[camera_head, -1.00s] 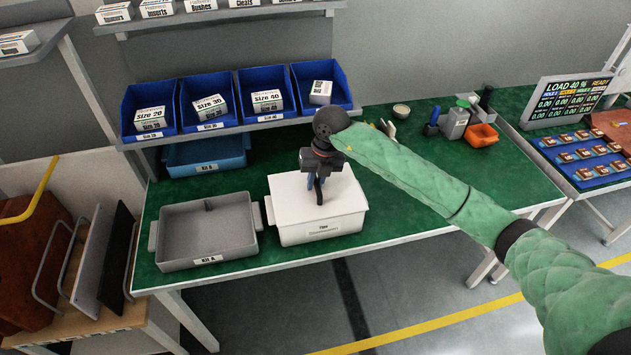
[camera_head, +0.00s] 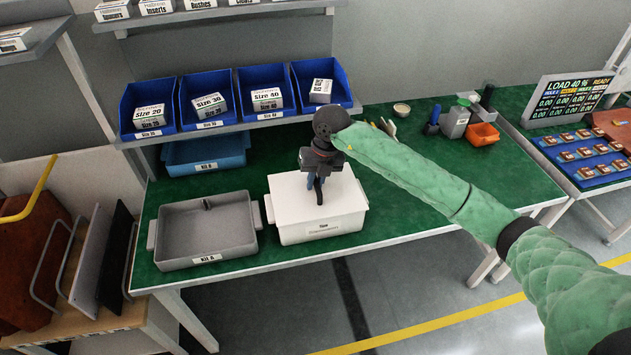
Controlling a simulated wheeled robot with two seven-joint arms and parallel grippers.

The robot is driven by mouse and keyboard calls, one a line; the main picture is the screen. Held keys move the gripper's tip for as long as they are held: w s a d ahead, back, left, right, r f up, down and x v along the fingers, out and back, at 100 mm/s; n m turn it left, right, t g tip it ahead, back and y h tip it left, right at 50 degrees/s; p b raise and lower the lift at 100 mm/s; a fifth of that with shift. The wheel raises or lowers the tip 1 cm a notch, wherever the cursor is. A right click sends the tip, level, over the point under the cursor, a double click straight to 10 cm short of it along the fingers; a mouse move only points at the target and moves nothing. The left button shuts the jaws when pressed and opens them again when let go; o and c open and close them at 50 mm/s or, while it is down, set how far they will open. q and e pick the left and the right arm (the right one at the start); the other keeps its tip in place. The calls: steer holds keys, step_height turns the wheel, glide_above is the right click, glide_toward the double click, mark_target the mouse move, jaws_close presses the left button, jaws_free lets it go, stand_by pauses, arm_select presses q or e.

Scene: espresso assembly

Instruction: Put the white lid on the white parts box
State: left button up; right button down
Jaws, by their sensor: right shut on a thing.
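The white parts box (camera_head: 322,232) stands on the green table, with a label on its front. The white lid (camera_head: 290,197) lies over the top of the box and appears level with its rim. My right gripper (camera_head: 318,197) points down at the middle of the lid and is shut on it; the fingers hide the part that they grip. Whether the lid is fully seated cannot be told at this size. My left gripper is out of view.
A grey tray (camera_head: 207,263) labelled Kit A stands close left of the box. A blue tray (camera_head: 205,165) lies behind, under a shelf with blue bins (camera_head: 150,133). Small tools and an orange bin (camera_head: 482,135) stand at the right. Table right of the box is clear.

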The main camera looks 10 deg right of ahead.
stand_by(0.4)
steer(key=c, duration=1)
jaws_free()
steer(key=shift+p+v, duration=1.05)
steer(key=shift+v, duration=2.45)
